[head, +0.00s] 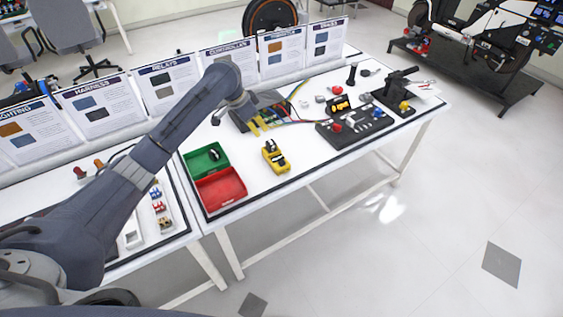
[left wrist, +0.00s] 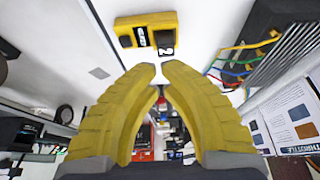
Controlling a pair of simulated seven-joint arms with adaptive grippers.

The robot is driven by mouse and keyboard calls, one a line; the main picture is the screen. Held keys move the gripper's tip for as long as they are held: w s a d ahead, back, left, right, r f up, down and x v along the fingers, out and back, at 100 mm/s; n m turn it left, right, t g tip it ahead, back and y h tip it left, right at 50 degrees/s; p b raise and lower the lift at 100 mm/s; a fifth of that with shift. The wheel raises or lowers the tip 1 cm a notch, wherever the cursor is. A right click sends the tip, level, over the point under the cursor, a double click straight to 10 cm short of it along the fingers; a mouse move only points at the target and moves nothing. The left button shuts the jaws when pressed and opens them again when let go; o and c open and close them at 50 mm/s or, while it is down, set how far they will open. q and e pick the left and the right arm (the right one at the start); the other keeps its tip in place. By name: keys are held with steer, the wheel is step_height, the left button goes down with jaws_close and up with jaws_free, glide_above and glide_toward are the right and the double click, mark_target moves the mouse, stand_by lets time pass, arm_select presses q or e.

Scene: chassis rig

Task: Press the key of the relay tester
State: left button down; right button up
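A small yellow unit with black parts on top (head: 275,157), which I take for the relay tester, sits on the white table right of the red and green tray. It also shows in the left wrist view (left wrist: 147,30), beyond the fingertips, with a black and white label and a black part marked 2. My left gripper (head: 258,126) is above the table, behind the yellow unit and apart from it. In the left wrist view its yellow fingertips (left wrist: 159,68) nearly meet, with nothing seen between them. My right gripper is not in view.
The red and green tray (head: 221,194) lies left of the yellow unit. A black panel with coloured knobs (head: 345,139) stands to the right. Coloured wires run behind my left gripper. Sign boards (head: 172,80) line the back edge. White table in front of the yellow unit is clear.

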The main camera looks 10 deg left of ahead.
arm_select(q)
steer(key=s+d+f, duration=0.2)
steer(key=d+f, duration=0.1)
steer(key=d, duration=0.1)
step_height(320, 180, up, 3)
steer(key=n+t+h, duration=0.1)
steer(key=n+t, duration=0.2)
steer(key=n, duration=0.7)
glide_above(282, 163)
steer(key=w, duration=0.2)
steer(key=shift+d+n, duration=0.3)
steer(key=shift+n, duration=0.2)
steer(key=shift+f, duration=0.15)
steer(key=shift+f, duration=4.3)
steer(key=shift+f, duration=0.9)
steer(key=shift+r, duration=0.9)
